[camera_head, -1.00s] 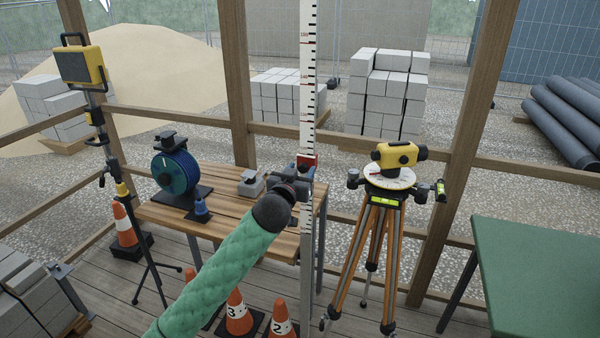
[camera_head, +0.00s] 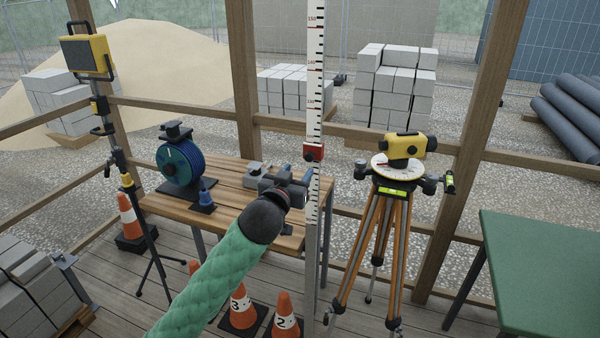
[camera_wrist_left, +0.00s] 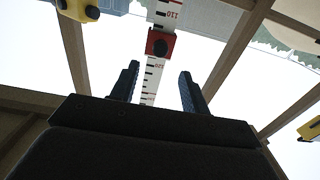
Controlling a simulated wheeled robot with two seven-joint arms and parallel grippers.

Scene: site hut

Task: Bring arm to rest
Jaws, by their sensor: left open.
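My left arm, in a green sleeve, reaches in from the bottom of the head view. Its gripper (camera_head: 297,181) is in front of the wooden bench, just left of the white levelling staff (camera_head: 315,75). In the left wrist view the two dark fingers (camera_wrist_left: 158,88) stand apart with nothing gripped. The staff shows beyond and between them there, with its red slider (camera_wrist_left: 161,44) above the fingertips. In the head view the red slider (camera_head: 313,152) sits on the staff just above the gripper. My right gripper is not in view.
The wooden bench (camera_head: 225,205) carries a blue reel (camera_head: 180,163). A yellow level (camera_head: 405,146) stands on a tripod to the right. A green table (camera_head: 545,265) is at far right. Numbered cones (camera_head: 240,305) stand on the floor below. A yellow lamp (camera_head: 87,54) is at left.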

